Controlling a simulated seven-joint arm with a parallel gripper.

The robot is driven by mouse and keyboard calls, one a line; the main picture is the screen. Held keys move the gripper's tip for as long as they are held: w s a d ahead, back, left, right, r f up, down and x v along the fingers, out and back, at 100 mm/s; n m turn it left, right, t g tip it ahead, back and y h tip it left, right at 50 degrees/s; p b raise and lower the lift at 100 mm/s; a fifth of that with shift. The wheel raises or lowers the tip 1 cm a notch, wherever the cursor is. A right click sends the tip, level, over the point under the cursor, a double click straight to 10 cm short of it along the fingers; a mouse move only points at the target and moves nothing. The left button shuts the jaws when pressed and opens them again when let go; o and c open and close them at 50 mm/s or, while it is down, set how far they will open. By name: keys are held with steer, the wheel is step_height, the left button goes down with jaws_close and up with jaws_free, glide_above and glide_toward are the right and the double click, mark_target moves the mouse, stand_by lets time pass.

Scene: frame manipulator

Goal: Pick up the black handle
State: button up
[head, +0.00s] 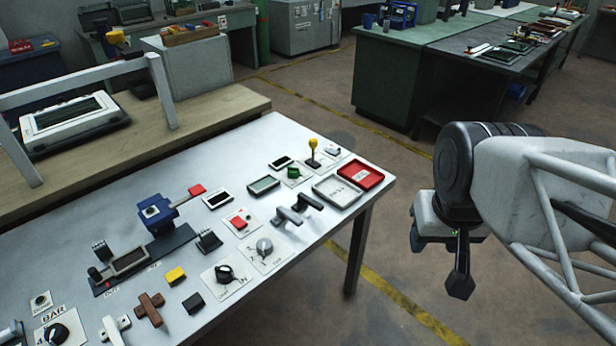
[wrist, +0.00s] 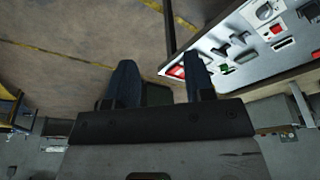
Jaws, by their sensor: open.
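The black handle (head: 309,201) lies on the white table (head: 345,222) in the head view, near its right front edge. A similar grey handle (head: 288,215) lies just left of it. My gripper (head: 438,262) hangs in the air off the table's right side, apart from the handle. In the wrist view my gripper (wrist: 160,75) has its two dark fingers spread, with nothing held between them.
A red tray (head: 362,174) and a grey-white tray (head: 338,190) sit right of the handle. A lever with a yellow knob (head: 313,144) stands behind it. Several switches, knobs and blocks cover the table to the left. The floor under my gripper is clear.

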stand_by(0.3)
steer(key=m+y, duration=0.4)
steer(key=m, duration=2.1)
glide_above(311, 201)
steer(key=s+d, duration=0.2)
step_height(311, 201, down, 22)
steer(key=shift+w+d+f, duration=0.1)
steer(key=shift+d+f, duration=0.05)
steer(key=shift+w+f+m, duration=0.25)
steer(key=shift+f+m, duration=0.15)
steer(key=shift+x, duration=1.35)
